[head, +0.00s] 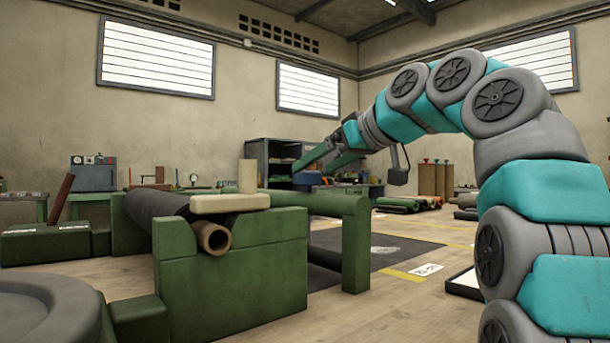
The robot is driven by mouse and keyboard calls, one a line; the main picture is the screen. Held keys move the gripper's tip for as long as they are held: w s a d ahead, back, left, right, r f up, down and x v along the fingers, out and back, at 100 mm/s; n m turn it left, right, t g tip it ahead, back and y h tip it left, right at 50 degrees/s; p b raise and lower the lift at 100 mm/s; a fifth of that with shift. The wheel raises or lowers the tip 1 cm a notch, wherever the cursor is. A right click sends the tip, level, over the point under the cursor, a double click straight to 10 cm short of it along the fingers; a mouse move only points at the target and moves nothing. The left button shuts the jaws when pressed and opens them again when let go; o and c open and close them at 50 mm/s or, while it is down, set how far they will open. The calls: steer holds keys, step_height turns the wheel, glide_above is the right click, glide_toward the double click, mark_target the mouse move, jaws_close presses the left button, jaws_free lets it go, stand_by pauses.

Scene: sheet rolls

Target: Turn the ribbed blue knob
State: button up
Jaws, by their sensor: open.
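A small blue round thing (307,179), which looks like the blue knob, shows just above the green rail. Its ribs are too small to make out, and its lower part is hidden. My gripper (311,171) is at the end of my teal and grey arm, which arches in from the right. Its two long green fingers point down and left, spread apart, with the blue thing showing between their tips. I cannot tell whether they touch it.
A green stand (230,275) holds a dark roll (155,203) on a brown core (213,238). A green rail (320,203) runs right from it. A dark cabinet (262,153) stands behind. A dark mat (385,248) lies on open floor.

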mark_target(307, 173)
steer(key=x, duration=0.4)
steer(key=shift+w+a, duration=0.15)
steer(key=c, duration=1.4)
